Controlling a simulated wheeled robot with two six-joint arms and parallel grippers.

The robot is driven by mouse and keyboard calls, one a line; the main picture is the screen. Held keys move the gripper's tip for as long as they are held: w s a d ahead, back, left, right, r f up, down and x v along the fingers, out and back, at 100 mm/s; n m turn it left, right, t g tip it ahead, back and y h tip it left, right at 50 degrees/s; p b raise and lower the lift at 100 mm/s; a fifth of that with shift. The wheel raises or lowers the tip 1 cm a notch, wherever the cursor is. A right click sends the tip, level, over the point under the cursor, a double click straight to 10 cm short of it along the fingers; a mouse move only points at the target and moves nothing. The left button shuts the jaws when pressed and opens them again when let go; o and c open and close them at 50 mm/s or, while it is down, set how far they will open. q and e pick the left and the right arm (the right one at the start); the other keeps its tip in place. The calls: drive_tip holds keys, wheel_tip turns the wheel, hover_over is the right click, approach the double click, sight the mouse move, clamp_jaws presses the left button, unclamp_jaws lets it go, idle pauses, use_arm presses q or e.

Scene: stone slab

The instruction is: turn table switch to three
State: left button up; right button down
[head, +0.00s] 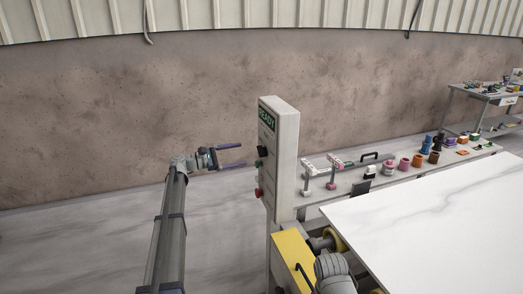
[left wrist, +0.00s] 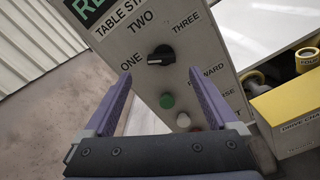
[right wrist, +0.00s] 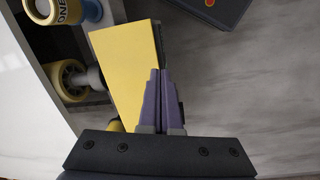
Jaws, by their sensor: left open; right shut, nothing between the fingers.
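The table switch is a black rotary knob (left wrist: 161,56) on the grey control panel (left wrist: 215,50), with ONE, TWO and THREE printed around it. Its white mark is at the left end, on the ONE side. In the head view the knob (head: 262,151) is small on the panel's left-facing side. My left gripper (head: 242,155) is open and empty, left of the panel and pointing at it. In the left wrist view its fingers (left wrist: 160,80) are spread below and to either side of the knob, apart from it. My right gripper (right wrist: 159,72) is shut and empty, near a yellow box.
A green button (left wrist: 166,101) and a pale button (left wrist: 183,119) sit below the knob. The yellow box (head: 293,252) and white slab (head: 440,215) are right of the panel. A shelf with tools and coloured cups is behind. Floor left of the panel is clear.

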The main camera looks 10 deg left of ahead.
sight(262, 151)
use_arm(q)
drive_tip(key=x, duration=0.7)
drive_tip(key=shift+w+d, duration=0.15)
drive_tip(key=shift+d, duration=0.2)
drive_tip(key=c, duration=1.4)
